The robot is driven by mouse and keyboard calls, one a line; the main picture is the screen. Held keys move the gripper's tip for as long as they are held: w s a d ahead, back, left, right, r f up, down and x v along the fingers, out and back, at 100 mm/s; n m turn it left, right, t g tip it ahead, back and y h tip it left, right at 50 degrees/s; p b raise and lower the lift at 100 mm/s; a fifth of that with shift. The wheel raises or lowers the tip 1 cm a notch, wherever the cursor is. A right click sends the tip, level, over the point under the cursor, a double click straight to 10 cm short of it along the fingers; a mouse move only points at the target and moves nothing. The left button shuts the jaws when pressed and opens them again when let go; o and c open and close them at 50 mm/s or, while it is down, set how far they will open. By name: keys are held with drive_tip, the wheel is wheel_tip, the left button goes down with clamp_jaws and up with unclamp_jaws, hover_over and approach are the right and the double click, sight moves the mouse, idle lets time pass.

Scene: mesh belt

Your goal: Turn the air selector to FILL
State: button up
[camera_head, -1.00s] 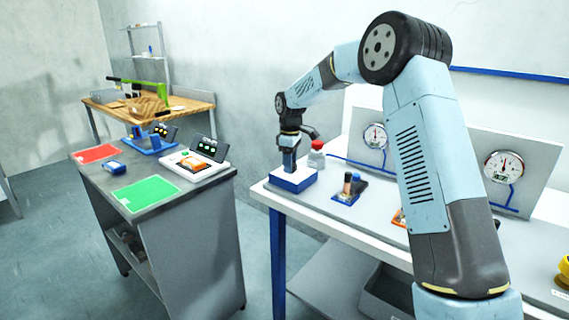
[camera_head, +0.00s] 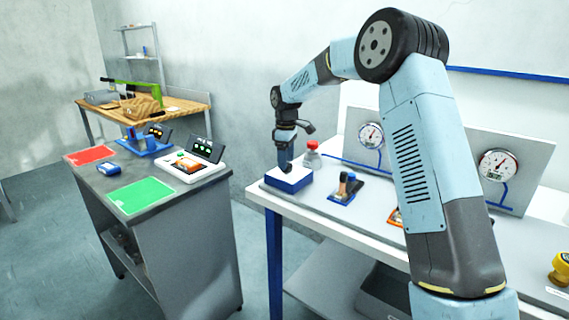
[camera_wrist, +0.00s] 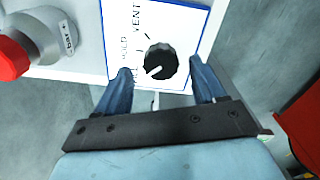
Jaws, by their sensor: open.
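The air selector is a black round knob (camera_wrist: 160,62) with a white pointer line, on a white, blue-edged panel (camera_wrist: 186,22). VENT and HOLD labels show beside it in the wrist view. A third label at the lower left is partly covered by my left finger. The pointer aims toward the lower left, near that third label. My gripper (camera_wrist: 161,66) is open, with one blue finger on each side of the knob. I cannot tell whether the fingers touch it. In the head view my gripper (camera_head: 285,166) is over the blue and white selector box (camera_head: 289,184).
A red-topped button (camera_head: 312,153) stands just behind the box; it shows at the left in the wrist view (camera_wrist: 12,60). Gauges (camera_head: 371,135) (camera_head: 498,165) stand behind the white bench. A blue fixture (camera_head: 346,188) sits to the right. A grey cart (camera_head: 180,240) stands at the left.

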wheel_tip(320, 180, up, 12)
drive_tip(key=shift+f, duration=0.2)
idle(0.4)
drive_tip(key=s+d+r+m+t, duration=0.2)
drive_tip(key=s+d+r+m, duration=0.4)
drive_tip(key=s, duration=0.5)
drive_tip(key=s+d+r+m+t, duration=0.1)
drive_tip(key=s+d+r, duration=0.4)
drive_tip(key=s+d, duration=0.5)
drive_tip(key=s+d+f+m+t, duration=0.1)
drive_tip(key=s+d+f+m, duration=0.1)
drive_tip(key=s, duration=0.6)
drive_tip(key=s+d+f+m, duration=0.2)
drive_tip(key=s+f, duration=0.1)
drive_tip(key=s, duration=0.5)
drive_tip(key=s+d+f+m+t, duration=0.1)
drive_tip(key=s+d+f+m, duration=0.1)
drive_tip(key=s, duration=0.7)
drive_tip(key=shift+d+f+m+t, duration=0.25)
drive_tip(key=shift+f+m+t, duration=0.05)
drive_tip(key=shift+m, duration=0.3)
